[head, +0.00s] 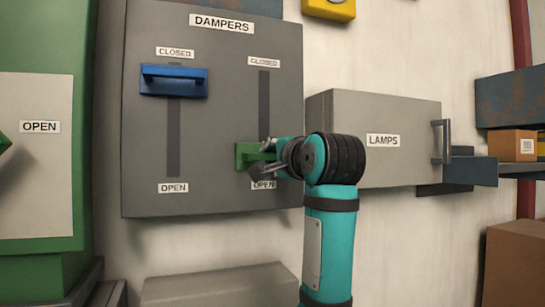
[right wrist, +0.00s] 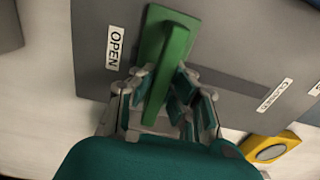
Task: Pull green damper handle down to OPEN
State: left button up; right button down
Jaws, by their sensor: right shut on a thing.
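The green damper handle (head: 243,154) is at the lower end of the right slot on the grey DAMPERS panel (head: 222,100), just above the OPEN label (head: 263,185). My right gripper (head: 268,158) is at the handle and covers part of it. In the right wrist view the green handle (right wrist: 166,70) runs between the fingers of my right gripper (right wrist: 160,100), which is shut on it. The blue damper handle (head: 173,80) is at the upper end of the left slot, just under its CLOSED label (head: 174,52). My left gripper is not in view.
A grey LAMPS box (head: 355,110) with a side handle (head: 441,142) stands right of the panel, behind my right arm. A green cabinet (head: 82,130) with an OPEN label is at the left. A shelf with a small carton (head: 512,145) is at the far right.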

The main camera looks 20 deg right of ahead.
jog(key=shift+w+f, duration=0.15)
jog(key=shift+f, duration=0.35)
jog(key=c, duration=1.4)
grip_release()
jog(key=shift+s+r, duration=0.1)
jog(key=shift+s, duration=0.1)
jog(key=shift+o, duration=0.6)
jog(key=shift+w, duration=0.1)
jog(key=s, duration=1.2)
jog(key=shift+d, duration=0.25)
